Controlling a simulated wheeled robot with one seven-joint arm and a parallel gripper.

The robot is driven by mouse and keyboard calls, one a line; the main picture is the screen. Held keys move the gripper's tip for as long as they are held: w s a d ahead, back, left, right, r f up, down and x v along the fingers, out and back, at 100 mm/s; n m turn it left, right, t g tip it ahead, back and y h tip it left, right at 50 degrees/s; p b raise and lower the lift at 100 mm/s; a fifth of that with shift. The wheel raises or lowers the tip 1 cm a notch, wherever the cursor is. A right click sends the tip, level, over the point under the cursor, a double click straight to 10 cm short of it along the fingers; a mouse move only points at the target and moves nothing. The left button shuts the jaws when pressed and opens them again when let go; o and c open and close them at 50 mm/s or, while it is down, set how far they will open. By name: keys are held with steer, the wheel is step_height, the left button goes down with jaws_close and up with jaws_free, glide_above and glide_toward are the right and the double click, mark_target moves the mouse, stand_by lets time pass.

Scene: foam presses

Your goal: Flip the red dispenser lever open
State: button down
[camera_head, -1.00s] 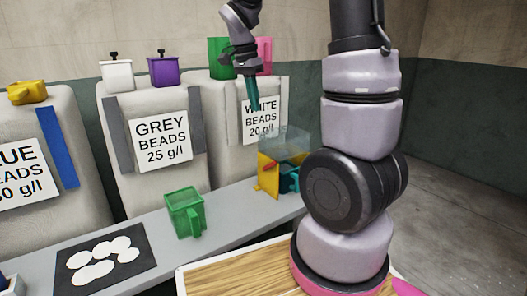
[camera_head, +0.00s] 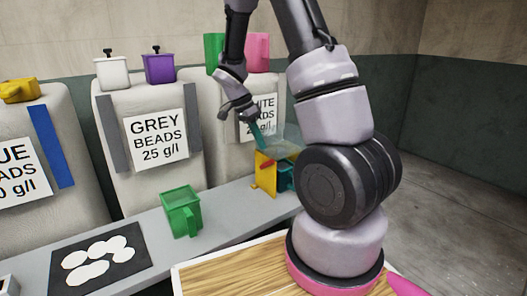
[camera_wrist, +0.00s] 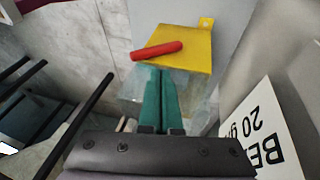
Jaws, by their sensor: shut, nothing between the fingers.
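The red lever (camera_head: 267,166) is on the yellow front panel (camera_head: 265,181) of the dispenser, which has a clear hopper (camera_head: 284,139) on top. In the wrist view the red lever (camera_wrist: 157,51) lies slightly tilted across the yellow panel (camera_wrist: 186,43). My gripper (camera_head: 262,147) is shut and empty, its teal fingers pointing down towards the dispenser. In the wrist view the shut fingertips (camera_wrist: 158,72) appear just below the lever, in front of the clear hopper (camera_wrist: 196,92). I cannot tell whether they touch anything.
A green jug (camera_head: 182,211) stands on the grey bench left of the dispenser. A black mat (camera_head: 98,262) with several white discs lies farther left. Large bead bags with labels (camera_head: 157,139) stand behind. A white label (camera_wrist: 268,130) is close on the right in the wrist view.

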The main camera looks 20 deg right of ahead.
mark_target(269, 161)
steer(key=shift+s+d+f, duration=0.2)
steer(key=shift+s+f, duration=0.95)
steer(key=shift+f, duration=0.1)
steer(key=shift+s+d+f, duration=0.15)
steer(key=shift+s+f, duration=0.6)
steer(key=shift+s, duration=0.25)
steer(key=shift+w, duration=0.1)
